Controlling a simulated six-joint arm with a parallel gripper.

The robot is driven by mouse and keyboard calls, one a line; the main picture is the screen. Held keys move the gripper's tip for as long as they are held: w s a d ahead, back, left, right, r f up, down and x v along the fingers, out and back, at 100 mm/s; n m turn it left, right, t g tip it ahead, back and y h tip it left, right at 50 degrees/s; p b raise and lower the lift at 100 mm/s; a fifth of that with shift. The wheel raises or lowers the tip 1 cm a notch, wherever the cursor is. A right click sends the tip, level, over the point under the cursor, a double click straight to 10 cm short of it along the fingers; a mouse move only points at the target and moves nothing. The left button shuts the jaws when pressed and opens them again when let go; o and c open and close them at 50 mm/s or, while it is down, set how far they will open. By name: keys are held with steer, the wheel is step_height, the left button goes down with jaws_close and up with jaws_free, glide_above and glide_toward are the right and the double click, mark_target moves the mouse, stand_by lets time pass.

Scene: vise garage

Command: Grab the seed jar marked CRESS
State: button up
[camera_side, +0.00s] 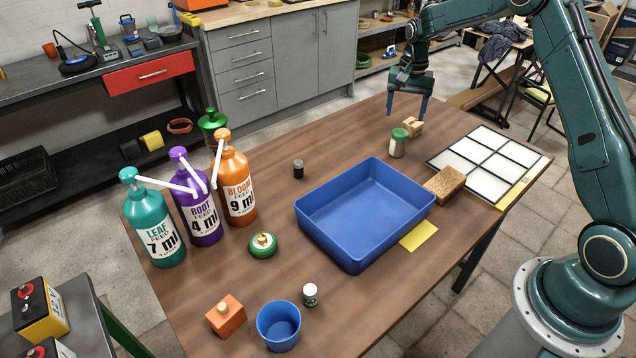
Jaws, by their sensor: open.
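My gripper (407,111) is open and empty at the back of the wooden table, pointing down with its two fingers apart. A jar with a green lid and pale contents (399,146) stands upright on the table, just below and in front of my gripper, not touching it. A small dark container (298,169) stands left of the blue tray. No CRESS marking is readable on any of them, so I cannot tell which is the CRESS jar.
A blue tray (327,250) fills the table's middle. A sponge (445,184), white panel grid (487,158) and wooden block (414,128) are right. Pump bottles LEAF (152,222), ROOT (196,208) and BLOOM (236,185) stand left. A blue cup (279,326) and orange block (225,316) are in front.

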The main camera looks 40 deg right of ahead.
mark_target(401, 132)
steer(key=shift+f, duration=3.2)
steer(key=shift+w+f, duration=0.15)
steer(key=shift+f, duration=2.45)
steer(key=c, duration=1.1)
steer(key=shift+r, duration=0.15)
step_height(401, 132, up, 20)
steer(key=shift+f, duration=0.1)
